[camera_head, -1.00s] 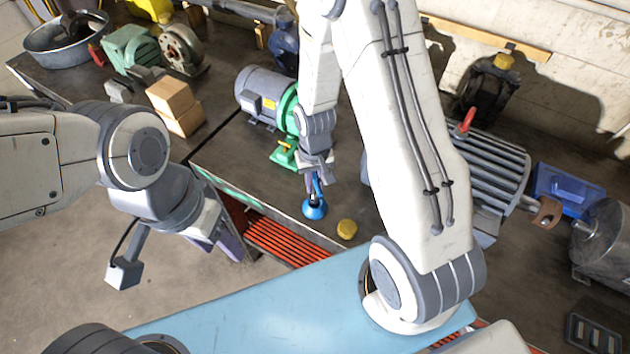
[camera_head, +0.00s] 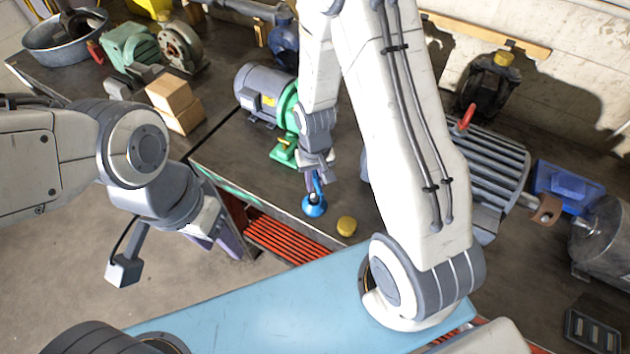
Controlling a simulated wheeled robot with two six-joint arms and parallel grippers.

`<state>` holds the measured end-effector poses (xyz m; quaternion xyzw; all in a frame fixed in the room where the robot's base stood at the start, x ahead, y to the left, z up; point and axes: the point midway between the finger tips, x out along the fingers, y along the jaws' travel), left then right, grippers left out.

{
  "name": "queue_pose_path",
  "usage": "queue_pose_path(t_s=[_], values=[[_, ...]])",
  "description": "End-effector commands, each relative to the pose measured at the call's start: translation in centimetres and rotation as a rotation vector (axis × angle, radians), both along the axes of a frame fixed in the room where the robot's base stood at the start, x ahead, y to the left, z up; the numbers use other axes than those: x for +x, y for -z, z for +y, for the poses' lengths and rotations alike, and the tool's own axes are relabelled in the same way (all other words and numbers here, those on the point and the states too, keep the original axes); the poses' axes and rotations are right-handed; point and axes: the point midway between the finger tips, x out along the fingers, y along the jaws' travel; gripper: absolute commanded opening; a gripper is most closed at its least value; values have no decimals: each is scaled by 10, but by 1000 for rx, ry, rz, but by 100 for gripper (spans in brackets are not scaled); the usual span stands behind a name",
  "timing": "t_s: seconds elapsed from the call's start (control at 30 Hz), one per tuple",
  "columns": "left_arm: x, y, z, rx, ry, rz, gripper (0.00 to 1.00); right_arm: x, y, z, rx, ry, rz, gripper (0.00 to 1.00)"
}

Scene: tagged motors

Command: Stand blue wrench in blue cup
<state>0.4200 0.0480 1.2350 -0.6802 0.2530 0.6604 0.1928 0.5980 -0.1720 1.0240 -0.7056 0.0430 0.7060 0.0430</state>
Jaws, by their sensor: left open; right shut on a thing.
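The blue cup (camera_head: 314,208) stands on the dark bench near its front edge. The blue wrench (camera_head: 317,184) is upright, its lower end at the cup's mouth; whether it rests on the cup's bottom cannot be told. My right gripper (camera_head: 314,176) points down above the cup and is shut on the wrench's upper part, hiding some of it. My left gripper (camera_head: 222,243) is open and empty, off the bench at the left, over the floor.
A yellow round piece (camera_head: 346,226) lies just right of the cup. A grey and green motor (camera_head: 266,95) stands behind my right gripper. A large ribbed motor (camera_head: 490,165) and a blue bin (camera_head: 567,188) are at the right. Cardboard boxes (camera_head: 172,103) stand at the left.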

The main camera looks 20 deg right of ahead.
Motion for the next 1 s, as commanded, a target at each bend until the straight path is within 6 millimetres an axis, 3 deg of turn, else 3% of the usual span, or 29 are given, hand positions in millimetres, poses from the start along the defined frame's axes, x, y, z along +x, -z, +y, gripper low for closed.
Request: queue_pose_path(t_s=[1.0], values=[[0,21,0,0,0,0,50,0,26,0,0,0,0,0]])
